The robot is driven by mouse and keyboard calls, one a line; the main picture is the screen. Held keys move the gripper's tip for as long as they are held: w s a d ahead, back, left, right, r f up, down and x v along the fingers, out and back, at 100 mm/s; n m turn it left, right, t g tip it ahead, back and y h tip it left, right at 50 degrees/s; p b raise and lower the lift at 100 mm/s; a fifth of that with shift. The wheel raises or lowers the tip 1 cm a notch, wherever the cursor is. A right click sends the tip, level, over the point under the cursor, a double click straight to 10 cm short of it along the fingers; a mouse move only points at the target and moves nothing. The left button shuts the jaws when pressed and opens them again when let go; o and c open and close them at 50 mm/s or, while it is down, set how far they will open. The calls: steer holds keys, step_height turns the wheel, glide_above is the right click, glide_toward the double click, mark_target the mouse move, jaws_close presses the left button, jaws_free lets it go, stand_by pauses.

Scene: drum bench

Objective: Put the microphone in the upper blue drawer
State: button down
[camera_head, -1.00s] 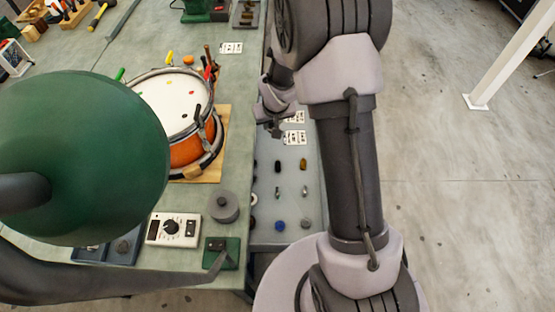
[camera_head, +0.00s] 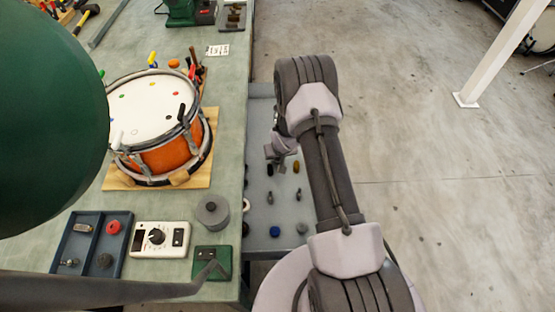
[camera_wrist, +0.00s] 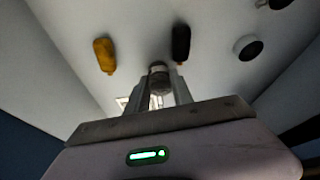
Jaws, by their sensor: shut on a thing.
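My gripper (camera_head: 278,153) is over the open blue-grey drawer (camera_head: 285,212) at the bench's right side, toward the middle of its length. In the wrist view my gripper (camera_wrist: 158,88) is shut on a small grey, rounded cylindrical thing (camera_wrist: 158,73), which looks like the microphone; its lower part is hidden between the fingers. In the head view the held thing is too small to make out. I cannot tell how high it is above the drawer floor.
The drawer holds a yellow piece (camera_head: 296,167), a black piece (camera_wrist: 181,42), a blue round piece (camera_head: 275,231) and other small parts. On the bench are an orange drum (camera_head: 165,155), a white meter (camera_head: 160,238) and a divided tray (camera_head: 86,246). A green lamp (camera_head: 45,120) blocks the left.

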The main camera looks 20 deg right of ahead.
steer(key=shift+r, duration=0.15)
steer(key=shift+f, duration=0.3)
steer(key=c, duration=1.1)
jaws_free()
steer(key=shift+r, duration=0.1)
